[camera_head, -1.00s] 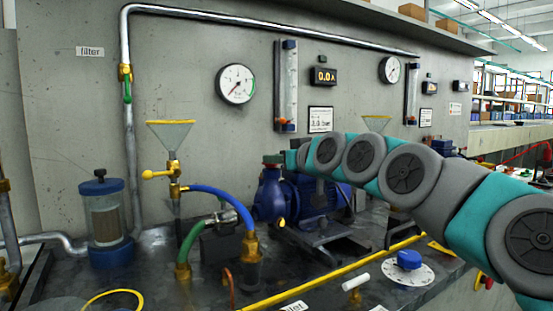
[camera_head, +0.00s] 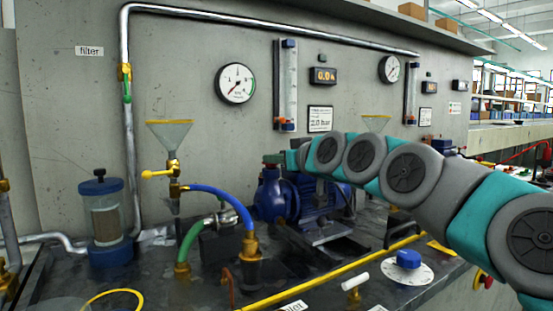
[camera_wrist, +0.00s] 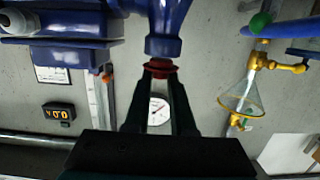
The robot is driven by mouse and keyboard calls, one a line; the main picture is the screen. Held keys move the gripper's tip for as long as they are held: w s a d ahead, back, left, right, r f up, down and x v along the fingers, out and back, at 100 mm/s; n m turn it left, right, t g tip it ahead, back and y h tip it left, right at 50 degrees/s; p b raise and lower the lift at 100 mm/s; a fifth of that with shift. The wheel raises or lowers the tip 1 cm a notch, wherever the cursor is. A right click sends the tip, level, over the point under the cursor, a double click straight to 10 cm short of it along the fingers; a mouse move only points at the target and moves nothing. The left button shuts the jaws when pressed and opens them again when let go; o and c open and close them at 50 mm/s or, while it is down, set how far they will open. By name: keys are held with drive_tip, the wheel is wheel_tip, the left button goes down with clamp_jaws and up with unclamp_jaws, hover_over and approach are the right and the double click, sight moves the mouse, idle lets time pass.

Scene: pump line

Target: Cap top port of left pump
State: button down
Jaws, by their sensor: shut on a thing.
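The left pump (camera_head: 271,198) is blue and stands on the bench near the middle of the head view. Its neck with the top port (camera_wrist: 164,42) shows upside down in the wrist view. A red cap (camera_wrist: 160,68) sits in line with the port's end, with its edge against or very close to it. I cannot tell whether it is seated. My gripper (camera_wrist: 160,76) is shut on the red cap, with a dark finger on each side. In the head view the gripper is at the pump's top, small and largely hidden by my arm.
A blue hose (camera_head: 222,200) and a green hose (camera_head: 190,243) run left of the pump. A funnel with yellow valve (camera_head: 170,140) stands further left. A yellow pipe (camera_head: 330,275) crosses the bench front, near a blue knob (camera_head: 408,259). The wall with a gauge (camera_head: 235,83) is behind.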

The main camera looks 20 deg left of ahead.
drive_tip(key=shift+f, duration=0.5)
idle(0.5)
drive_tip(key=c, duration=0.7)
unclamp_jaws()
drive_tip(key=b+v, duration=0.2)
drive_tip(key=v, duration=0.4)
drive_tip(key=shift+s+d, duration=0.15)
drive_tip(key=v, duration=0.7)
drive_tip(key=shift+s+d+b, duration=0.15)
drive_tip(key=shift+s+b, duration=0.1)
drive_tip(key=shift+b, duration=0.1)
